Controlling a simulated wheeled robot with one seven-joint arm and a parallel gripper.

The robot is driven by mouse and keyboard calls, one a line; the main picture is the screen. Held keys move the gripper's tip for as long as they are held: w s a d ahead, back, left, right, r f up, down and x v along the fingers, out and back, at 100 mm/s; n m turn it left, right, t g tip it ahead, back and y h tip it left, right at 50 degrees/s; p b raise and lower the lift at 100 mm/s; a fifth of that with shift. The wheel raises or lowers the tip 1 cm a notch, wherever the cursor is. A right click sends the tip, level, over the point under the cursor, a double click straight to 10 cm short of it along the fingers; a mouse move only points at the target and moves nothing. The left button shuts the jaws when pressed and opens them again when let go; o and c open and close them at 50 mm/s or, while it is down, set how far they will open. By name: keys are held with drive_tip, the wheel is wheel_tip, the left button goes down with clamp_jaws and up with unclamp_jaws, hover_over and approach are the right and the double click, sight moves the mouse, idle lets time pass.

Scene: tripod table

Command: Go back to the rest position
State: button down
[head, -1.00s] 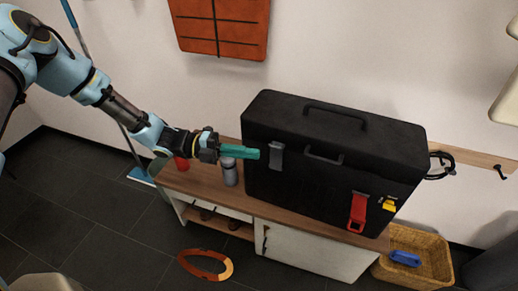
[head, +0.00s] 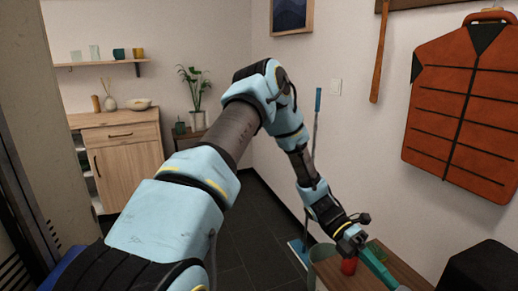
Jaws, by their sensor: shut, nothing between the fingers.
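My gripper (head: 378,266) is at the lower right of the head view, at the end of my bent light-blue arm. Its teal fingers are together with nothing between them. It hangs over the wooden bench (head: 412,272), apart from the black case (head: 482,270), whose top corner shows at the lower right edge. A red object (head: 349,266) stands on the bench just left of my gripper. Most of the case and the front of the bench are out of view.
A mop (head: 316,130) leans on the wall behind my arm. An orange-red jacket (head: 465,110) hangs at right. A wooden cabinet (head: 125,160) and a potted plant (head: 195,95) stand at the back left. Dark floor (head: 255,215) lies clear between them and my arm.

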drive_tip(key=w+a+r+m+t+y, duration=0.2)
drive_tip(key=w+a+r+m+t, duration=0.2)
drive_tip(key=a+m, duration=0.3)
drive_tip(key=w+a+r+m+t+y, duration=0.2)
drive_tip(key=w+a+r+m+t, duration=0.2)
drive_tip(key=a, duration=1.3)
drive_tip(key=w+a+r+m+t+y, duration=0.2)
drive_tip(key=w+a+r+m+t, duration=0.2)
drive_tip(key=a+m+t, duration=0.3)
drive_tip(key=a+m, duration=0.4)
drive_tip(key=a, duration=0.2)
drive_tip(key=shift+w, duration=0.2)
